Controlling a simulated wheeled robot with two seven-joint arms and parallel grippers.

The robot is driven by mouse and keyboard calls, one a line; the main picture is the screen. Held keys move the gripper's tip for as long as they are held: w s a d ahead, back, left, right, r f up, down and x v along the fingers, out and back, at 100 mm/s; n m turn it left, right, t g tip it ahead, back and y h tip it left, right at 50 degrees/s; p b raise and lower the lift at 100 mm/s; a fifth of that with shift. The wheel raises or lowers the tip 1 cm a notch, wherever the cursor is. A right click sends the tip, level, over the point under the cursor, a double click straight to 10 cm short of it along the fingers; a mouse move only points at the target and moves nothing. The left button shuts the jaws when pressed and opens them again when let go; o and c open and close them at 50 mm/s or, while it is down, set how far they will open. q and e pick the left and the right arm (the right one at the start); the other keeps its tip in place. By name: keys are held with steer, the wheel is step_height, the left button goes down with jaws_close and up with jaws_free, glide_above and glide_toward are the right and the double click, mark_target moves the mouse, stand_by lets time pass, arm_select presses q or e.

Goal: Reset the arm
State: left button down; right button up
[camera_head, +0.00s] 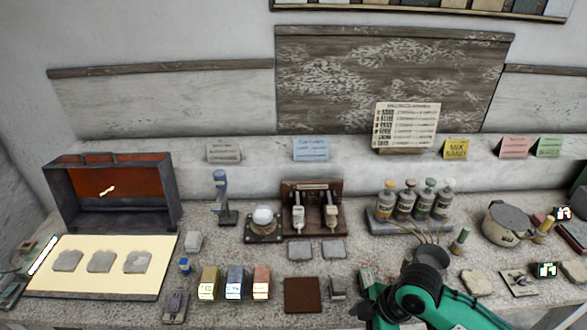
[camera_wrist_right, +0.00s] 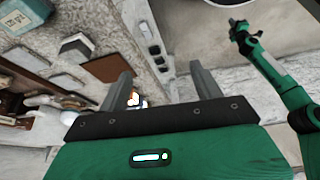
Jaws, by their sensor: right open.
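My right arm, green and dark grey, reaches over the front of the counter (camera_head: 110,304) in the head view. In the right wrist view my right gripper (camera_wrist_right: 162,88) has its two grey fingers wide apart with nothing between them. The counter appears sideways there, with its small items to the left of the fingers. Another green arm, which seems to be my left one, hangs at the upper right of the wrist view; its gripper end (camera_wrist_right: 238,27) is too small to read. A white sphere (camera_head: 264,216) sits on a dark square stand.
A lit panel (camera_head: 85,285) with several grey pieces lies at left before an open-fronted box (camera_head: 68,205). Small blocks (camera_head: 234,283) and a brown square plate (camera_head: 303,296) lie near the front edge. Bottles (camera_head: 408,200) and a lidded pot (camera_head: 508,222) stand at right.

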steer(key=s+d+f+m+t+h, duration=0.1)
steer(key=s+d+f+m+h, duration=0.1)
steer(key=s+d+m, duration=0.35)
steer(key=s+d+f+m+t+h, duration=0.2)
steer(key=s+d+m+h, duration=0.1)
steer(key=s+m, duration=0.55)
step_height(320, 180, down, 30)
steer(key=g, duration=0.2)
steer(key=s+d+f, duration=0.1)
steer(key=s+f, duration=0.7)
steer(key=f, duration=0.5)
steer(key=shift+d+m, duration=0.15)
steer(key=shift+m, duration=0.15)
steer(key=shift+g, duration=0.4)
steer(key=s+f, duration=0.2)
steer(key=s, duration=0.2)
steer(key=s+d+f, duration=0.1)
steer(key=s+f, duration=0.2)
steer(key=s+d+f, duration=0.1)
steer(key=s+f, duration=0.1)
steer(key=s, duration=0.2)
steer(key=shift+s+d+f, duration=0.15)
steer(key=shift+s+f, duration=0.2)
steer(key=shift+f, duration=0.05)
steer(key=shift+c, duration=0.3)
